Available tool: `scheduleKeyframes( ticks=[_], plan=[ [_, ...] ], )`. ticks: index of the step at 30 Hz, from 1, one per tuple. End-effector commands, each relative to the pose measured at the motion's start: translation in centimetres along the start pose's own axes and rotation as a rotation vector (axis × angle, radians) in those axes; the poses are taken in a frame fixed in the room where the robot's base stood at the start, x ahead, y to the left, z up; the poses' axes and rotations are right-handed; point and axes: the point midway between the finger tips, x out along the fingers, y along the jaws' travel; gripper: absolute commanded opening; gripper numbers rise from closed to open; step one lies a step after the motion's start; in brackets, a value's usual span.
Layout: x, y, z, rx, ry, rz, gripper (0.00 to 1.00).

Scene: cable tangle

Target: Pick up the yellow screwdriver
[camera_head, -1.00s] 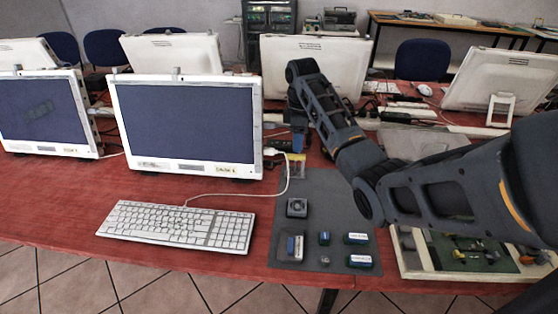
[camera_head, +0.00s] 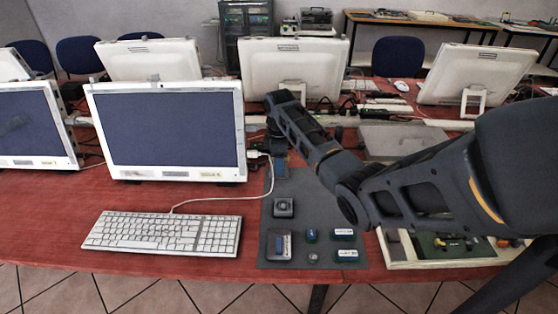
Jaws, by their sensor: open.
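My gripper (camera_head: 278,150) points down over the back left part of the dark grey mat (camera_head: 318,190), just right of the nearest monitor. It is open, though its fingertips are small and dark here. I cannot make out the yellow screwdriver now; the back edge of the mat, where yellow showed before, is largely covered by my gripper. A white cable (camera_head: 215,198) runs from a plug (camera_head: 255,154) beside the monitor, past the gripper's left side, and on to the keyboard. I cannot tell whether the gripper touches the cable.
A white keyboard (camera_head: 163,234) lies left of the mat, before a monitor (camera_head: 168,130). A small square fan-like part (camera_head: 284,207), a blue-topped block (camera_head: 279,245) and several small labelled parts sit on the mat. A framed tray (camera_head: 398,262) with electronics stands at right, below my arm.

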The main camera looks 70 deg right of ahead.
Motion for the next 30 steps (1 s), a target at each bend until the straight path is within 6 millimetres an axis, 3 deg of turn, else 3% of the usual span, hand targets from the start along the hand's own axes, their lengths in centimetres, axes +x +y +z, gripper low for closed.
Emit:
scheduleKeyframes(
  ticks=[2,16,26,30],
  plan=[
    [0.0,0.0,0.0,0.000,0.000,0.000,0.45],
    [-0.1,0.0,0.0,0.000,0.000,0.000,0.00],
    [-0.1,0.0,0.0,0.000,0.000,0.001,0.00],
    [-1.3,0.1,-0.1,-0.001,0.001,0.003,0.00]
  ],
)
